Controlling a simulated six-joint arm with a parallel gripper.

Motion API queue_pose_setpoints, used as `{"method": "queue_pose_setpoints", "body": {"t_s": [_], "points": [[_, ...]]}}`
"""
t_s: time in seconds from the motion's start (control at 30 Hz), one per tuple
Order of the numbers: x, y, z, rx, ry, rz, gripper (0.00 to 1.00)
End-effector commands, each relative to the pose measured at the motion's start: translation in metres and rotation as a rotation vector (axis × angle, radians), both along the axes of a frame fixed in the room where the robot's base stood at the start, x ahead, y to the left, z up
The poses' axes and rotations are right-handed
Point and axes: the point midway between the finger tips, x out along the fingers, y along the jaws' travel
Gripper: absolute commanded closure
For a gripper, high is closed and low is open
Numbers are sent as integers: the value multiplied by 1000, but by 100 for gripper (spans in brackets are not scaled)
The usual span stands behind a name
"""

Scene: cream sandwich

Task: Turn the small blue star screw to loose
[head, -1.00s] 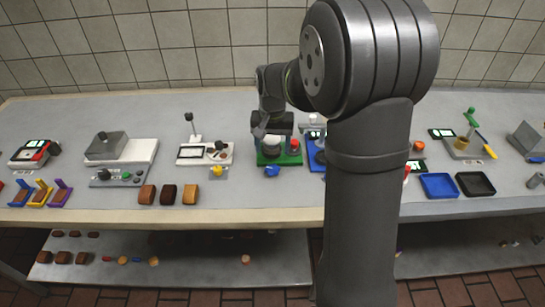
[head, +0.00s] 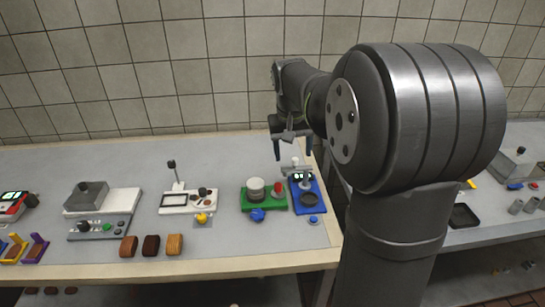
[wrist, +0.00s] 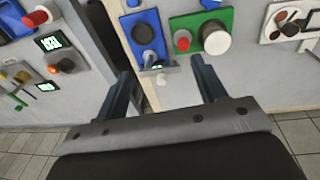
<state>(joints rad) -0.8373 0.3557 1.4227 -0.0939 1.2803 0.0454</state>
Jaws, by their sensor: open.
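A small blue screw or knob (head: 314,220) sits at the near end of the blue board (head: 306,208); its star shape is too small to make out. In the wrist view a small blue piece (wrist: 132,3) shows at the top edge beside the blue board (wrist: 147,36). A larger blue knob (head: 257,214) lies in front of the green board (head: 274,206). My gripper (head: 293,150) is open and empty, raised behind and above the blue board's display end. In the wrist view my gripper (wrist: 162,72) has its fingers spread, apart from the screw.
The green board carries a white-topped round part (head: 256,186) and a red button (head: 278,188), close left of the blue board. A gap separates this counter from the right-hand one, which holds a black tray (head: 464,216). A yellow knob (head: 202,218) sits further left.

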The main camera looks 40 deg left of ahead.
Motion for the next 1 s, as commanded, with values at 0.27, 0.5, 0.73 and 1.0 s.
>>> {"method": "queue_pose_setpoints", "body": {"t_s": [0.27,0.5,0.73,1.0], "points": [[36,-41,18,-24,-64,63,36],[59,-72,31,-52,-109,116,36],[68,-87,36,-69,-128,141,36],[70,-88,37,-71,-131,145,36]]}}
